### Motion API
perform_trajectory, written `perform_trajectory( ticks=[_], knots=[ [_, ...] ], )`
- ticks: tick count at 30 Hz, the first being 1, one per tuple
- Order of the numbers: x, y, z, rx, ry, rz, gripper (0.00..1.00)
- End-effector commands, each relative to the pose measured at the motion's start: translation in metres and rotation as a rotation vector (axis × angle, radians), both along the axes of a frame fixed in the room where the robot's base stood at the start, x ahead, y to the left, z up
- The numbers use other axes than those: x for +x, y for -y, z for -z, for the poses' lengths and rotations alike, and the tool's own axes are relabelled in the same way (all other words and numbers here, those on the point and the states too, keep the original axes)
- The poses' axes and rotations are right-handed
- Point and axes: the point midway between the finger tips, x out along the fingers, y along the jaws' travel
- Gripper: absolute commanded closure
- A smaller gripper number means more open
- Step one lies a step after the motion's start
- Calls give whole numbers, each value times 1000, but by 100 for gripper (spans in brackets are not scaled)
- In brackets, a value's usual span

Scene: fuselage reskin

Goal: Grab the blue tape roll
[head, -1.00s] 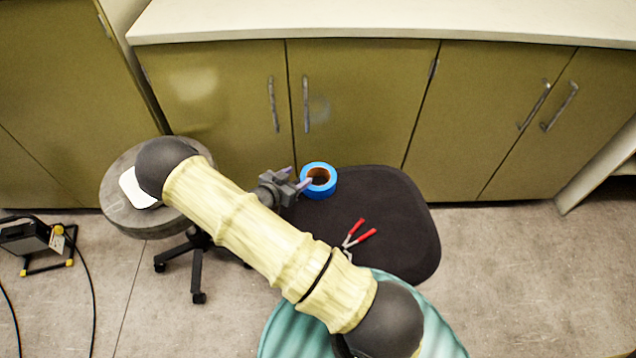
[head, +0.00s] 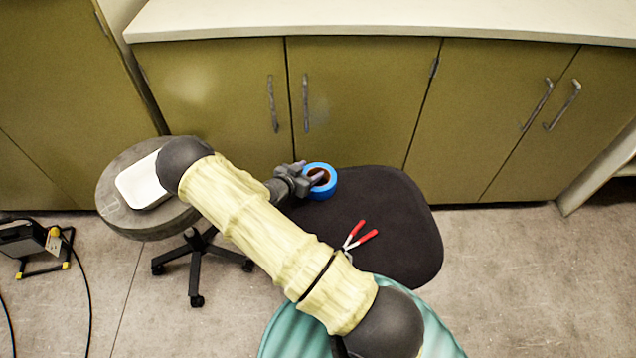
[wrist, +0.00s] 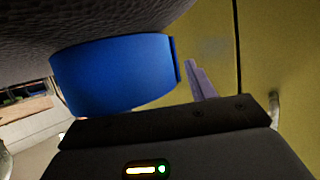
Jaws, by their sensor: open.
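The blue tape roll (head: 331,190) lies flat on the dark seat near its back left edge, with its brown core facing up. My gripper (head: 311,174) is open at the roll's left side. One finger appears to reach over the roll's hole; I cannot tell whether it is inside. In the wrist view, the blue outer wall of the roll (wrist: 115,75) is close in front of my gripper. One purple finger (wrist: 201,82) shows to the right of the roll, and the other is hidden. Contact with the roll cannot be made out.
Red-handled pliers (head: 360,236) lie on the dark seat (head: 395,215), in front of the roll. A round stool (head: 125,215) with a white tray (head: 141,184) stands to the left. Olive cabinets (head: 365,100) rise close behind the seat. A teal surface (head: 283,325) is in the foreground.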

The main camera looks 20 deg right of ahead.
Motion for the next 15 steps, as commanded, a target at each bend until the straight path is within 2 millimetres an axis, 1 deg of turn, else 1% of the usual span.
perform_trajectory(
  ticks=[13,14,15],
  knots=[
    [0,-1,-1,0,0,0,45],
    [0,-1,-1,0,0,0,49],
    [0,-1,-1,0,0,0,57]
  ],
)
